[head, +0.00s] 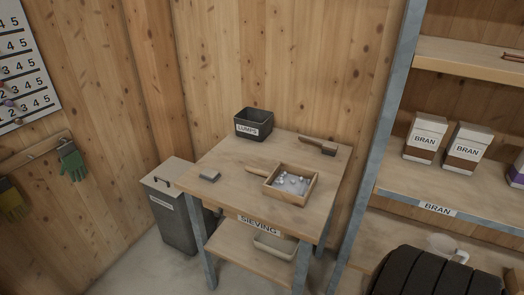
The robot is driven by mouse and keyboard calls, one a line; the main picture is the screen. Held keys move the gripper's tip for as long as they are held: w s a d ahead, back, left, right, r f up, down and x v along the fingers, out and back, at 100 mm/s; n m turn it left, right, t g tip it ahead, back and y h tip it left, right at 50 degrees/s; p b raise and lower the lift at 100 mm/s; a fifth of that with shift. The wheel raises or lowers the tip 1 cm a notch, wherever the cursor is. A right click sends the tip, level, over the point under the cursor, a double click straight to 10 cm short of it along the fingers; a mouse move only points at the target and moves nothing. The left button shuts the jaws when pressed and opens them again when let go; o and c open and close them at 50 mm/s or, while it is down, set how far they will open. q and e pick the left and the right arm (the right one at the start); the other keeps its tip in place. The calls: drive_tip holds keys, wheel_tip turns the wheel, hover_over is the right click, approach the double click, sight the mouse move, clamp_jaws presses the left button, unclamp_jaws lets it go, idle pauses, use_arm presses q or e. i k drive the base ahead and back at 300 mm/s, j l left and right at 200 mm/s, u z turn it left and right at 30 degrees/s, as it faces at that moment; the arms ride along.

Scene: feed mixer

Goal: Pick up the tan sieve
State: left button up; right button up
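The tan sieve (284,201) is a shallow square wooden frame with a short handle (257,171) pointing to the left and back. It sits on the right half of the wooden sieving table (225,168). Several pale grey lumps (290,183) lie inside it. Nothing is touching the sieve from outside except the table top. Neither of my grippers is in view.
On the table, a black bin labelled LUMPS (253,124) stands at the back, a brush (319,145) lies at back right and a small grey block (209,175) at left. A lidded grey bin (172,215) stands left; a metal shelf post (385,125) rises right.

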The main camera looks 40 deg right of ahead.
sight(294, 186)
drive_tip(key=i+j+z, duration=0.1)
drive_tip(key=i+z, duration=0.35)
drive_tip(key=i+j+z, duration=0.25)
drive_tip(key=z, duration=0.25)
drive_tip(key=i+j+z, duration=0.7)
drive_tip(key=j+z, duration=0.25)
drive_tip(key=l, duration=0.05)
